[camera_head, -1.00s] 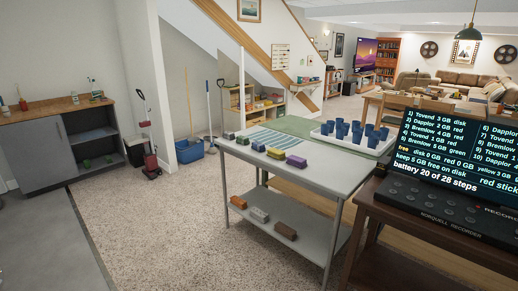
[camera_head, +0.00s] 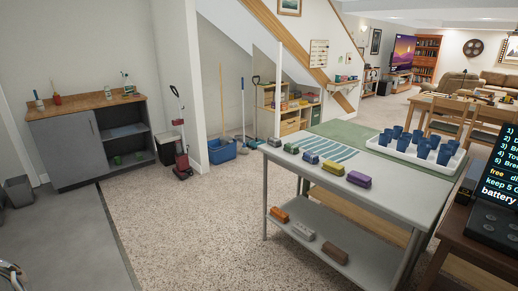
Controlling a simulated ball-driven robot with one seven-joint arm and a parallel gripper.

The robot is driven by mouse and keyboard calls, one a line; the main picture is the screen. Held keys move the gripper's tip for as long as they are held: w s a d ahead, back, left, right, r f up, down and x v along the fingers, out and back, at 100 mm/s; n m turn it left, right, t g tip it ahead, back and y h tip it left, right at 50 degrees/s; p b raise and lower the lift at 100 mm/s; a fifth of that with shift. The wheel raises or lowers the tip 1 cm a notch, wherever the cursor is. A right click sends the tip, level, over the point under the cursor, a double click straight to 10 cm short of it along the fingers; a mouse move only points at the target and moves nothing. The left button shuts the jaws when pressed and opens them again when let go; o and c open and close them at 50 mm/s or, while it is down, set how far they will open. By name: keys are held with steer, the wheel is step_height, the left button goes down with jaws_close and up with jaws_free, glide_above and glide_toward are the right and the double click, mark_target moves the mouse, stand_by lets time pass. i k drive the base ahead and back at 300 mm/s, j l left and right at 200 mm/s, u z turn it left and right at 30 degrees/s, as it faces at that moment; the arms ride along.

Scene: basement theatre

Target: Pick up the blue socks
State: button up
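I cannot make out anything that is clearly blue socks. On the grey two-level table (camera_head: 395,202) a row of small coloured blocks or bundles lies along the near edge: a green one (camera_head: 291,148), a blue-grey one (camera_head: 311,157), a yellow one (camera_head: 333,168) and a purple one (camera_head: 359,179). They are too small to tell whether any is a pair of socks. On the lower shelf lie an orange one (camera_head: 279,215), a pale one (camera_head: 304,231) and a brown one (camera_head: 335,252). My gripper is not clearly in view.
A white tray (camera_head: 380,147) of blue cups stands on the table's right. A cabinet (camera_head: 72,155) stands left, with a red-and-black upright cleaner (camera_head: 182,160) and blue bucket (camera_head: 222,151) further right. Speckled carpet before the table is clear. A dark recorder stand (camera_head: 480,225) edges the right.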

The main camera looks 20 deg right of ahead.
mark_target(312, 158)
steer(key=i+j, duration=0.1)
steer(key=i, duration=1.8)
